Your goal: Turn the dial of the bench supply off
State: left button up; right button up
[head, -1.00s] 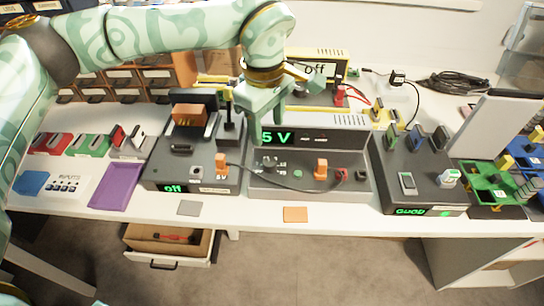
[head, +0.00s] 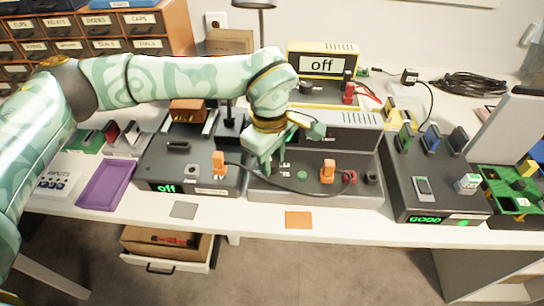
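The bench supply (head: 315,188) is the grey unit in the middle of the bench, with a sloped front panel and an upright display part behind it. Its display is mostly covered by my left gripper; only a trace of green shows. My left gripper (head: 263,162) points down over the left part of the panel, where the dial sits. It hides the dial, and I cannot tell whether it touches it or how far apart its fingers are. A green button (head: 302,174) and an orange plug (head: 327,170) show to the right. My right gripper is out of view.
A dark box reading "off" (head: 190,185) stands left, with a cable from its orange plug crossing the supply's panel. A box reading "GOOD" (head: 436,205) stands right. A yellow meter reading "off" (head: 322,62) stands behind. The white front strip holds an orange card (head: 299,220).

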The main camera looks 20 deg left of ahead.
pick_arm(q)
jog(key=shift+c, duration=0.8)
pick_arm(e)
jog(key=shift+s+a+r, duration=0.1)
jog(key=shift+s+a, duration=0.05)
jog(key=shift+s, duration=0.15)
pick_arm(q)
jog(key=shift+r, duration=0.1)
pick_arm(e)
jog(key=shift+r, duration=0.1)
